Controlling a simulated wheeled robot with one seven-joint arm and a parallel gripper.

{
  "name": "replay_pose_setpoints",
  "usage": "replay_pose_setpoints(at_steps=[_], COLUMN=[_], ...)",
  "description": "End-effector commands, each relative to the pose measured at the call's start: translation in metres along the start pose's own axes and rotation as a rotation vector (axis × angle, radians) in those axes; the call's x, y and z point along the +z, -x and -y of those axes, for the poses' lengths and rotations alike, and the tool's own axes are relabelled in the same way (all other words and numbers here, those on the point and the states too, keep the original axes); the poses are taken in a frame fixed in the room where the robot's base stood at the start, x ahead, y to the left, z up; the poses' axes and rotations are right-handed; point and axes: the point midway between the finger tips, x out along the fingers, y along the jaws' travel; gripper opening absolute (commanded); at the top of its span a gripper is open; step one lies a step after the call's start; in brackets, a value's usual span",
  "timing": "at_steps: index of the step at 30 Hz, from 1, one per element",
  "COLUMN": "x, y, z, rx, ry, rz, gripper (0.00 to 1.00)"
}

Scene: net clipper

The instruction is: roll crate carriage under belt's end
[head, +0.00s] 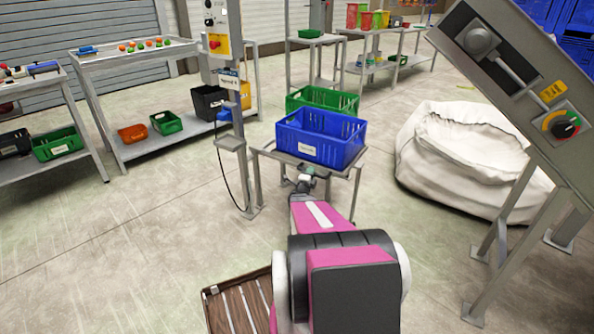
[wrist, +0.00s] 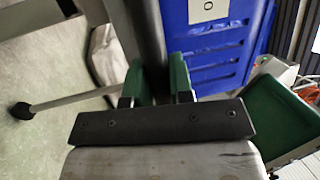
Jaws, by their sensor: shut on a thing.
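The crate carriage (head: 356,190) is a grey metal stand on legs, in the middle of the head view. A blue crate (head: 322,140) with a white label stands on its top. The blue crate also shows in the wrist view (wrist: 212,52). My gripper (head: 306,178) is at the carriage's near side, below the blue crate. In the wrist view its green fingers (wrist: 156,82) are shut on a dark bar (wrist: 148,35), which looks like part of the carriage. The carriage's wheels cannot be made out. A sloping grey machine frame (head: 520,85) with a lever and knob is at right; I cannot tell whether it bears the belt.
A green crate (head: 320,101) is just behind the blue one. A post with a control box (head: 216,45) stands close left of the carriage. A big white sack (head: 465,150) is at right. Floor left of centre is clear.

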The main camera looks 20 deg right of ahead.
Motion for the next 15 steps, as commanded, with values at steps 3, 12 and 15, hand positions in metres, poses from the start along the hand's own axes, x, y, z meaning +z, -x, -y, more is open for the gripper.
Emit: replay_pose_setpoints(at_steps=[3, 12, 15], x=[-0.038, -0.121, -0.148], y=[0.009, 0.022, 0.026], z=[0.001, 0.001, 0.001], rx=[0.003, 0.004, 0.004], ry=[0.000, -0.001, 0.000], rz=[-0.006, -0.007, -0.007], gripper=[0.00, 0.00, 0.00])
